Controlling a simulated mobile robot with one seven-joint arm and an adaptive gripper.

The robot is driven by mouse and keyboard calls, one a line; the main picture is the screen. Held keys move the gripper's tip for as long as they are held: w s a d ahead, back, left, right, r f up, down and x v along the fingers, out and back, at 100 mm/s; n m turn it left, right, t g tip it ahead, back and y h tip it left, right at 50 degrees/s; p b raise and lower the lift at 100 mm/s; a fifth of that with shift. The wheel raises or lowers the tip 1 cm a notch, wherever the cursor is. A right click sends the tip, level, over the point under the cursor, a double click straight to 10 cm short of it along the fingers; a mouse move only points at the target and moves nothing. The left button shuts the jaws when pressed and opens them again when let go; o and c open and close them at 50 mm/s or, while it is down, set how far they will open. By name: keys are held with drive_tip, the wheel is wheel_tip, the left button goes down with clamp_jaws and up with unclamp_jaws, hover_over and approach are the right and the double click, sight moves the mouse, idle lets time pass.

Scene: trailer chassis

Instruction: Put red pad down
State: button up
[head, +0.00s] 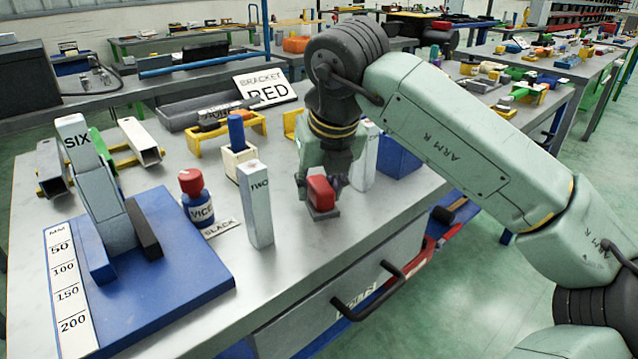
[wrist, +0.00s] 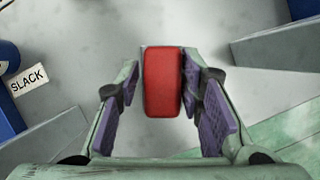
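The red pad (head: 321,193) is a small rounded block on a thin grey base, near the front edge of the grey bench (head: 290,285). It appears to rest on the bench top. My gripper (head: 322,185) points down over it, with its fingers on either side. In the wrist view the red pad (wrist: 163,82) stands between the purple-lined fingers (wrist: 160,78). A narrow gap shows at the left finger; the right finger is very close to the pad, and I cannot tell whether it touches. The pad's far side is hidden in the head view.
A pale post marked TWO (head: 256,205) stands left of my gripper, and another pale post (head: 365,155) close behind it. A blue block (head: 399,158), the VICE bottle (head: 197,205) and SLACK label (head: 222,228) are nearby. Bare bench lies between TWO and the pad.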

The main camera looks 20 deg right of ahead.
drive_tip(key=shift+o, duration=1)
drive_tip(key=shift+r+p, duration=0.25)
drive_tip(key=shift+p, duration=0.05)
drive_tip(key=b+v, duration=0.1)
drive_tip(key=v, duration=1.1)
drive_tip(key=shift+f, duration=0.1)
